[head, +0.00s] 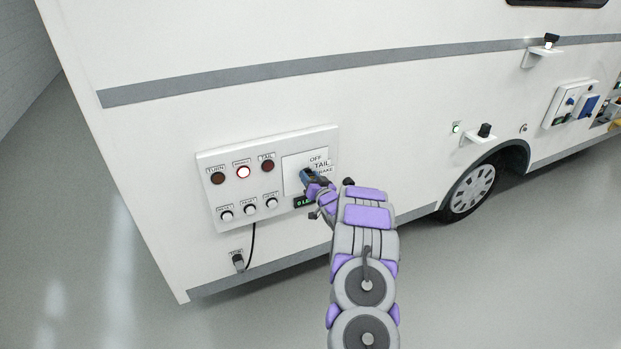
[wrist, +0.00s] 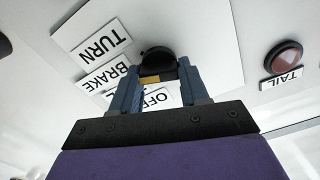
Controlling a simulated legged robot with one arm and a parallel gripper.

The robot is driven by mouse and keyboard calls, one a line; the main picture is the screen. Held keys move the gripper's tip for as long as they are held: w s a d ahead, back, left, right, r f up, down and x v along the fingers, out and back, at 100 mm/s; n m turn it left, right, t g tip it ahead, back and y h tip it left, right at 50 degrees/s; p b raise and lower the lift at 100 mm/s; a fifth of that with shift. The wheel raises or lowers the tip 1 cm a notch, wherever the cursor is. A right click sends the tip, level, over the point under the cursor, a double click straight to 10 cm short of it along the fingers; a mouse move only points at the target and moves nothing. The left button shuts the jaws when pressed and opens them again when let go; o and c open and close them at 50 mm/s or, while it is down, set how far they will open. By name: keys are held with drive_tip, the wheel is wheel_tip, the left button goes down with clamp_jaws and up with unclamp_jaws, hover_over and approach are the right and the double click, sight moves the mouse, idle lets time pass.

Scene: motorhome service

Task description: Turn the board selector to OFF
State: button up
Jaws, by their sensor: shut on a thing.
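The selector knob (wrist: 157,62) is black with a yellow patch and sits on the white selector plate. My gripper (wrist: 153,82) is shut on the knob, one blue-grey finger on each side. In the head view my gripper (head: 309,178) is against the board (head: 210,163) and hides most of the knob. The OFF label (head: 316,158) stands at the top of the selector labels, with TAIL and BRAKE below. The wrist view, upside down, also shows TURN and BRAKE labels; the fingers partly cover OFF. I cannot tell exactly which label the knob points at.
On the board's left, the middle lamp (head: 243,172) glows; the TURN lamp (head: 218,178) and TAIL lamp (head: 267,165) are dark. A black cable (head: 252,245) hangs beneath the board. Grey floor is clear in front of the motorhome.

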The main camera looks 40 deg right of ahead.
drive_tip(key=shift+n, duration=0.3)
drive_tip(key=n, duration=0.2)
drive_tip(key=shift+n+p, duration=0.4)
drive_tip(key=n, duration=0.4)
drive_tip(key=shift+n, duration=0.3)
drive_tip(key=shift+a+f+n+b, duration=0.15)
drive_tip(key=shift+n+b, duration=0.2)
drive_tip(key=shift+n, duration=1.5)
drive_tip(key=shift+a+n+b, duration=0.1)
drive_tip(key=shift+n+b, duration=0.25)
drive_tip(key=shift+n, duration=1.5)
drive_tip(key=o, duration=1.1)
drive_tip(key=shift+c, duration=0.2)
